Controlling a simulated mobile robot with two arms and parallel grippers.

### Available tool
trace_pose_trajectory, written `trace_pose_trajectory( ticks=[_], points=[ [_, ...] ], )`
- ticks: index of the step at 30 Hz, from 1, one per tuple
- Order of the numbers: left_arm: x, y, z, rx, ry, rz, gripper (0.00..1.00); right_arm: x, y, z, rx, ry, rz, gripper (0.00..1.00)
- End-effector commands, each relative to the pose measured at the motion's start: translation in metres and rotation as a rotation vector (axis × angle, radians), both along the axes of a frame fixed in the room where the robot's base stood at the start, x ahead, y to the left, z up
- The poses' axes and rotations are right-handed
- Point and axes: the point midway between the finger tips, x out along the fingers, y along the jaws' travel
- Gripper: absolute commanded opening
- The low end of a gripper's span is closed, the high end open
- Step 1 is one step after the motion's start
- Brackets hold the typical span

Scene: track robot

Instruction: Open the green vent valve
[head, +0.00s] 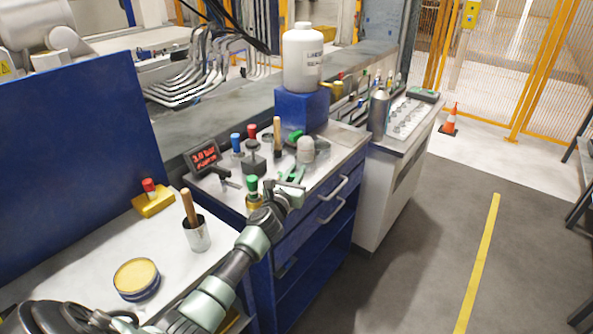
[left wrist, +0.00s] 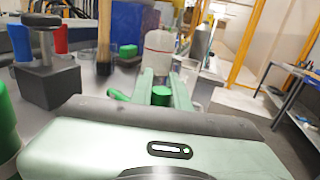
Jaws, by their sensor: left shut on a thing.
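My left gripper (head: 292,187) reaches over the front of the blue cabinet's top. In the left wrist view, the two pale green fingers of my left gripper (left wrist: 163,88) are closed around a small round green knob (left wrist: 161,96), which appears to be the vent valve. More green (left wrist: 118,95) shows just left of the fingers; I cannot tell whether it belongs to the valve. In the head view, a green part (head: 293,175) shows beside the fingertips, and the rest is hidden by the gripper. My right gripper is not in view.
A green-capped bottle (head: 252,190) stands close left of my gripper. A display reading "3.0 bar" (head: 204,157), a grey block with a post (head: 254,160) and a white-domed object (head: 306,150) stand nearby. A white bottle (head: 303,60) sits on a blue block. The floor at right is clear.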

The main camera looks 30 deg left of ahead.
Motion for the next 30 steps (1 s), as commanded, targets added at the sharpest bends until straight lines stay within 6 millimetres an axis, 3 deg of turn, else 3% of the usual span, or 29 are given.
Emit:
trace_pose_trajectory(
  ticks=[1,3,14,24,30],
  points=[
    [0.0,-0.001,-0.001,0.0,0.001,-0.001,0.25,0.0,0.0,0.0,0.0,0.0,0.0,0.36],
    [0.0,-0.001,-0.001,0.0,0.001,0.0,0.39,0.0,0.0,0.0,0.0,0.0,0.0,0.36],
    [-0.004,-0.001,0.0,0.001,0.001,0.0,0.39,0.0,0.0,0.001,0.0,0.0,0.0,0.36],
    [-0.057,-0.015,-0.001,0.001,0.002,-0.001,0.39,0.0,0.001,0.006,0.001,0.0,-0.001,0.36],
    [-0.074,-0.019,-0.001,0.0,0.002,0.0,0.39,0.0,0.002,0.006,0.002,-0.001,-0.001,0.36]
  ],
)
